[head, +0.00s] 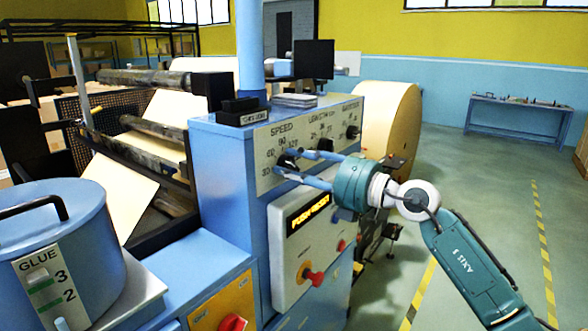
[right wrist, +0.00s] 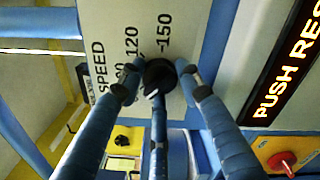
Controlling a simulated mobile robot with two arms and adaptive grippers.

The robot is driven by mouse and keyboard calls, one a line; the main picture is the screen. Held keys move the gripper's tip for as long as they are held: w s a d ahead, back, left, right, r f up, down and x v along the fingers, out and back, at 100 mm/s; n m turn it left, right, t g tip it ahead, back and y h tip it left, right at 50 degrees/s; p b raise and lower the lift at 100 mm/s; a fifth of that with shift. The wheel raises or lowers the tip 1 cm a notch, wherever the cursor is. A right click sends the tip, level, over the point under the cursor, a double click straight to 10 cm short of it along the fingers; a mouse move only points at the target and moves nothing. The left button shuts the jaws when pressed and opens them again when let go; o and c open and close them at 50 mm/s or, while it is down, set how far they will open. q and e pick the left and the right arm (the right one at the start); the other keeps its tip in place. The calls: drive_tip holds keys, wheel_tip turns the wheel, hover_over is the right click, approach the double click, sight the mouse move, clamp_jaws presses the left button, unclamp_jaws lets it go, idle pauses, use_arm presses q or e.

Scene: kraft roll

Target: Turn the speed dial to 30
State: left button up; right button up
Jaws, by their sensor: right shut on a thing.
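The speed dial (right wrist: 158,74) is a round black knob on the light panel marked SPEED (right wrist: 103,65). In the head view the dial (head: 288,158) is partly covered by my right gripper (head: 293,163). In the right wrist view my right gripper (right wrist: 158,84) has its blue fingers closed around the knob, with dark tips at its sides and one finger below. The knob's white mark points down and slightly left in that view. 120 and 150 are readable there; the number by the mark is hidden by fingers. My left gripper is not in view.
Another black dial (head: 353,132) sits to the right on the same panel. Below, a lit display (head: 309,210) reads PUSH RESET, above a red knob (head: 314,276). A blue glue pot (head: 55,240) stands at the left. A paper roll (head: 395,115) is behind the cabinet.

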drive_tip(key=n+b, duration=0.5)
drive_tip(key=shift+d+r, duration=0.1)
drive_tip(key=shift+r+n+b, duration=0.1)
drive_tip(key=shift+n+b, duration=0.85)
drive_tip(key=shift+n, duration=0.25)
drive_tip(key=shift+r+n+b, duration=0.15)
drive_tip(key=shift+n+b, duration=0.15)
drive_tip(key=shift+n, duration=0.1)
drive_tip(key=o, duration=1.2)
drive_tip(key=shift+c, duration=0.2)
drive_tip(key=shift+f, duration=0.2)
